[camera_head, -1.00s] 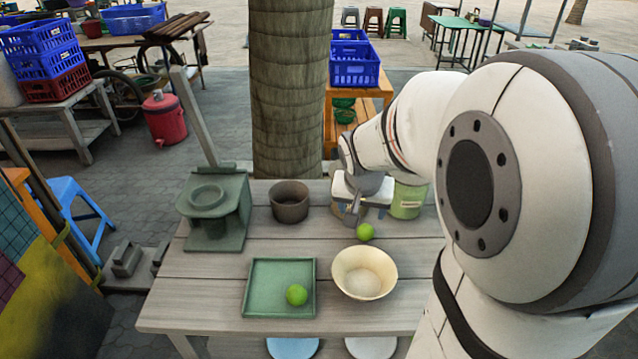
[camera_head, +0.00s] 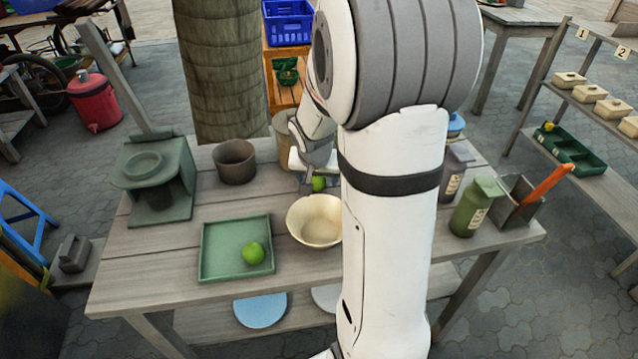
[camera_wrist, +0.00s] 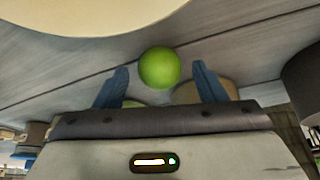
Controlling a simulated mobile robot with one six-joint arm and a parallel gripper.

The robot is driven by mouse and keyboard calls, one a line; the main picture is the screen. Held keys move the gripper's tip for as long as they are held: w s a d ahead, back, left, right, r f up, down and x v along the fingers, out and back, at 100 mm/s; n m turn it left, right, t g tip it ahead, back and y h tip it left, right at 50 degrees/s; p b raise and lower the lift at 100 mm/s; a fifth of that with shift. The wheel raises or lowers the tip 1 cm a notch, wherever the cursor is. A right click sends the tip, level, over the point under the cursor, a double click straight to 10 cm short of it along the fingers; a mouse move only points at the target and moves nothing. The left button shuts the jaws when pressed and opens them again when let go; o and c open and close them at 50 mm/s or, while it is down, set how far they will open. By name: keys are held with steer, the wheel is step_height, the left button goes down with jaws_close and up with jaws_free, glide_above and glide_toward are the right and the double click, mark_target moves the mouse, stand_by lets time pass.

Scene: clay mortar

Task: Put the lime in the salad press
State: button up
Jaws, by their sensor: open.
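One green lime (camera_head: 319,184) sits on the table behind the cream bowl, partly hidden by my arm. Another lime (camera_head: 253,253) lies in the green square tray. My gripper (camera_head: 309,181) is low by the lime behind the bowl. In the wrist view my open gripper (camera_wrist: 160,84) has a blue finger on each side and a lime (camera_wrist: 159,67) between them, near the tips. I cannot tell whether they touch it. The green press (camera_head: 143,165), with a round ring on top and a tall lever post, stands at the table's left end.
The cream bowl (camera_head: 315,219) is close in front of my gripper. A dark brown pot (camera_head: 234,161) stands between press and gripper. A green bottle (camera_head: 477,206) and a grey bin (camera_head: 515,205) stand at the right end. My arm hides part of the table.

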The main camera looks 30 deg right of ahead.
steer(key=c, duration=1.1)
